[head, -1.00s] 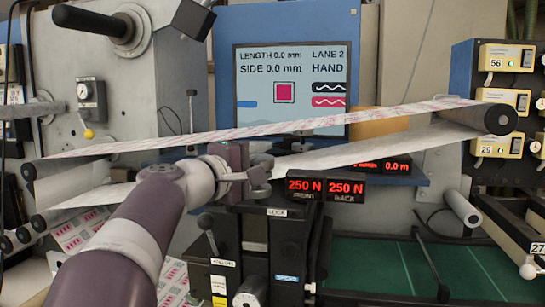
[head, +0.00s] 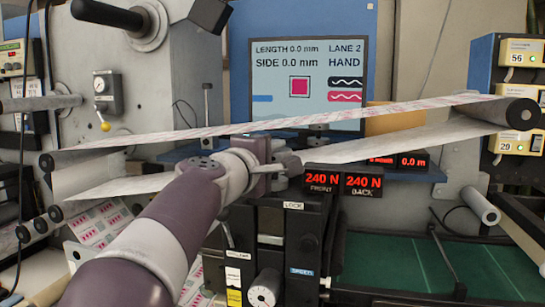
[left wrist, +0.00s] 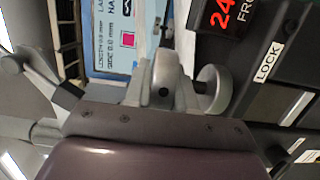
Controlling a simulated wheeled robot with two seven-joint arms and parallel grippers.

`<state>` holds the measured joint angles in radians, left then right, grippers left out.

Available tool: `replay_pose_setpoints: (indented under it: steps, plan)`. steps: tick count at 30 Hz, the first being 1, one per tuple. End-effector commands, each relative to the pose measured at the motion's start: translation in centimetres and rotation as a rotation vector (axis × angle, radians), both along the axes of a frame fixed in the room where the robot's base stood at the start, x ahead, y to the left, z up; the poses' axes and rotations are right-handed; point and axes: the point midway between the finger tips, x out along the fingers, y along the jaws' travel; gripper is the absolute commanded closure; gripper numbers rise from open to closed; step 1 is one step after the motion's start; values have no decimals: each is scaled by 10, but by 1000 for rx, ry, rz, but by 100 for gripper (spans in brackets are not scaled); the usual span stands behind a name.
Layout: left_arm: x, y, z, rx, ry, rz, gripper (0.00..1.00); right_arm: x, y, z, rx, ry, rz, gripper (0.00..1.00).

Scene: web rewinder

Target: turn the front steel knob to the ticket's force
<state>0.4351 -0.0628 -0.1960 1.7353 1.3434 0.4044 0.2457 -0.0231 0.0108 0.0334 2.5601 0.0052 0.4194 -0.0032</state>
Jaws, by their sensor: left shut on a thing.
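My left gripper (head: 280,168) is at the front of the tension unit, just left of the red displays, and is shut on the front steel knob. The fingers mostly hide the knob in the head view. In the left wrist view a round grey metal piece (left wrist: 215,88) shows beside the grey fingers (left wrist: 165,85); I cannot tell exactly how they grip. The front display (head: 322,180) reads 240 N, and the back display (head: 363,184) also reads 240 N. I cannot make out a ticket with a force on it. My right gripper is not in view.
The printed web (head: 300,120) runs just above my left gripper, with rollers at both sides. The screen (head: 307,82) stands behind and shows LANE 2, HAND. A LOCK label (head: 293,206) and a grey-faced knob (head: 264,290) are below. A green mat (head: 400,265) lies right.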

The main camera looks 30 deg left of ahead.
Motion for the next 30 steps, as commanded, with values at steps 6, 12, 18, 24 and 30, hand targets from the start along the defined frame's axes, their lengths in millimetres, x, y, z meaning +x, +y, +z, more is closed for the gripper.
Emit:
replay_pose_setpoints:
  steps: [6,12,18,24,30]
  plan:
    - [2,-3,6,-3,9,189,100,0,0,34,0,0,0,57]
    - [3,-4,8,-3,8,376,100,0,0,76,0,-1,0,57]
    - [3,-3,5,-1,4,564,100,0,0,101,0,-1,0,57]
    - [2,-2,1,1,1,739,100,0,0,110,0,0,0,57]
    - [1,-1,1,1,-2,876,100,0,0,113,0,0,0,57]
